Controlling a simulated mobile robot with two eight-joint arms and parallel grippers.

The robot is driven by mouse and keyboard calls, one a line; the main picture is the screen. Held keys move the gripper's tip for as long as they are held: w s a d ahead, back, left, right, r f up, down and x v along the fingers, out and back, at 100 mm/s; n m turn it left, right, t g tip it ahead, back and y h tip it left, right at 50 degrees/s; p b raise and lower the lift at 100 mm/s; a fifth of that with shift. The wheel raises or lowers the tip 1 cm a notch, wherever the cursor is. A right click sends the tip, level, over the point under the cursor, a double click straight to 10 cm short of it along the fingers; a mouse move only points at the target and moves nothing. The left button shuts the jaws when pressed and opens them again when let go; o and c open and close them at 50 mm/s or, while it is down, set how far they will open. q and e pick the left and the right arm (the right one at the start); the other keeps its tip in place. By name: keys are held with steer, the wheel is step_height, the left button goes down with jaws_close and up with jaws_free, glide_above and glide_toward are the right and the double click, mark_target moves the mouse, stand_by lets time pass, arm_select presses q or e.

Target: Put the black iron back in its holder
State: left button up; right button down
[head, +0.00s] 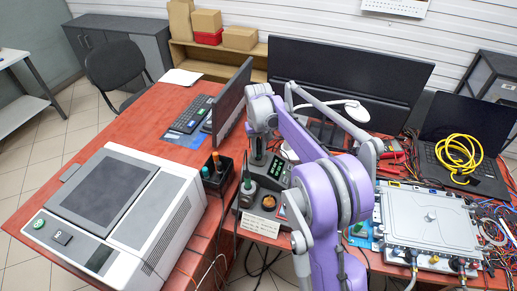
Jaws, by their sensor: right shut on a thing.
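My right arm comes in from the bottom and reaches over the soldering area. My right gripper (257,134) points down there, in front of the large monitor, and is shut on a thin dark thing that looks like the black iron (247,163). The iron looks about upright, with its lower end close to the grey soldering station (262,222). A holder (248,188) seems to stand at the station's left side. I cannot tell whether the iron is in it, touching it or just above it. My left gripper is not in view.
A black box (217,181) with orange and teal handles stands just left of the station. A white machine (118,215) fills the left front. A metal unit (430,220) with hoses and a laptop with yellow cable (458,154) are at the right.

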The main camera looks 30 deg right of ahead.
mark_target(259, 145)
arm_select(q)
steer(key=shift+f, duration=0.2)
arm_select(e)
steer(key=shift+f, duration=0.3)
stand_by(0.4)
steer(key=c, duration=0.6)
jaws_free()
steer(key=shift+c, duration=0.2)
steer(key=shift+o, duration=0.2)
steer(key=o, duration=0.5)
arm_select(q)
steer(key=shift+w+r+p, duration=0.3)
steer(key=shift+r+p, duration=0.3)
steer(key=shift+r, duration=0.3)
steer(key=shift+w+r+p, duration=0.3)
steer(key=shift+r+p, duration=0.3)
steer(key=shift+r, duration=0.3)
arm_select(e)
steer(key=shift+r, duration=2.8)
